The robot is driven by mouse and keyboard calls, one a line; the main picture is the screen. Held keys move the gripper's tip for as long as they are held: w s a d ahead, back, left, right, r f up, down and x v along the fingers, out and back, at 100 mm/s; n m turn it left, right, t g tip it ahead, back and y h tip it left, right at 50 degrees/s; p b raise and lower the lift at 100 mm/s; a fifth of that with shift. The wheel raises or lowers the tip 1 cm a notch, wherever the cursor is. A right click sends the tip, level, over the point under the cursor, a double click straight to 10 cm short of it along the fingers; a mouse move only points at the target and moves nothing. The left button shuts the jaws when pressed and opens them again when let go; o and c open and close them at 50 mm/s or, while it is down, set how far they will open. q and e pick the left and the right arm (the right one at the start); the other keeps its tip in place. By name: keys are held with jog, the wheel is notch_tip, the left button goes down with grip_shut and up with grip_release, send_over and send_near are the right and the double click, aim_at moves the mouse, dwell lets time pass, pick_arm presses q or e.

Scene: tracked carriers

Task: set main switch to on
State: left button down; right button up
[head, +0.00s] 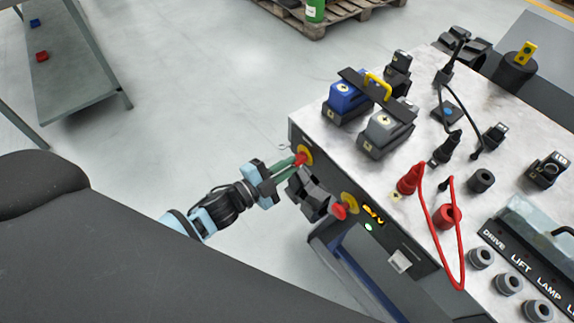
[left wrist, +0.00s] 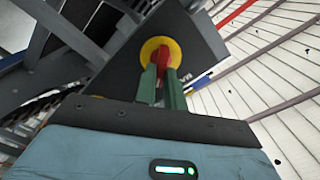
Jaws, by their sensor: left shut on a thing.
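The main switch (head: 303,155), a red handle on a round yellow plate, sits on the side panel of the bench-like carrier, near its left corner. In the left wrist view the red handle (left wrist: 162,58) stands out from the yellow plate (left wrist: 148,50). My left gripper (head: 289,164) comes in from the left, and its green fingers are shut on the red handle. In the left wrist view the fingers (left wrist: 161,84) lie on both sides of the handle. The markings beside the plate are too small to read. My right gripper is not in view.
A second red knob (head: 340,211) on yellow and a dark grey block (head: 310,195) are close to my left gripper. A green light (head: 368,227) glows on the panel. Battery packs (head: 385,130), plugs and a red cable (head: 437,250) lie on the carrier top.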

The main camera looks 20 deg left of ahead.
pick_arm(q)
jog(key=shift+f+m+b, duration=0.2)
jog(key=shift+m+b, duration=0.35)
jog(key=shift+m, duration=2.75)
jog(key=c, duration=1.5)
grip_release()
jog(key=shift+s, duration=0.1)
jog(key=v, duration=0.7)
jog(key=shift+s+a+b, duration=0.15)
jog(key=shift+s+b, duration=0.1)
jog(key=shift+b, duration=0.05)
